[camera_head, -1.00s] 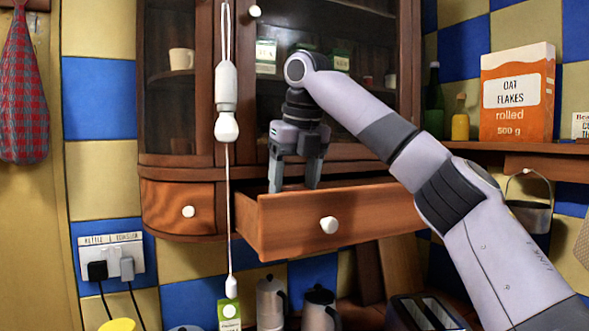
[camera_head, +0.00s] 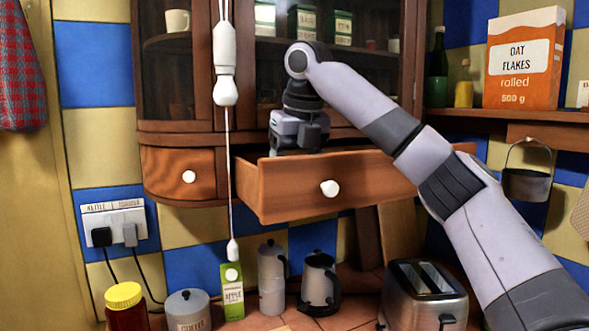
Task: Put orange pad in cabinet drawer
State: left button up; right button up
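The wooden cabinet drawer (camera_head: 290,194) with a white knob is pulled open below the glass-fronted cabinet (camera_head: 185,75). My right gripper (camera_head: 296,148) points down into the open drawer, and its fingers are hidden behind the drawer front. I cannot tell whether it is open or shut, or whether it holds anything. No orange pad shows; the inside of the drawer is hidden. My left gripper is not in view.
A light-pull cord (camera_head: 225,85) hangs just left of the drawer. Below stand an apple juice carton (camera_head: 232,293), a coffee pot (camera_head: 318,283), a toaster (camera_head: 428,296) and a yellow-lidded jar (camera_head: 126,305). An oat flakes box (camera_head: 522,60) stands on the right shelf.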

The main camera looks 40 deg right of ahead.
jog(key=shift+f, duration=0.55)
jog(key=o, duration=1)
jog(key=shift+v, duration=3.65)
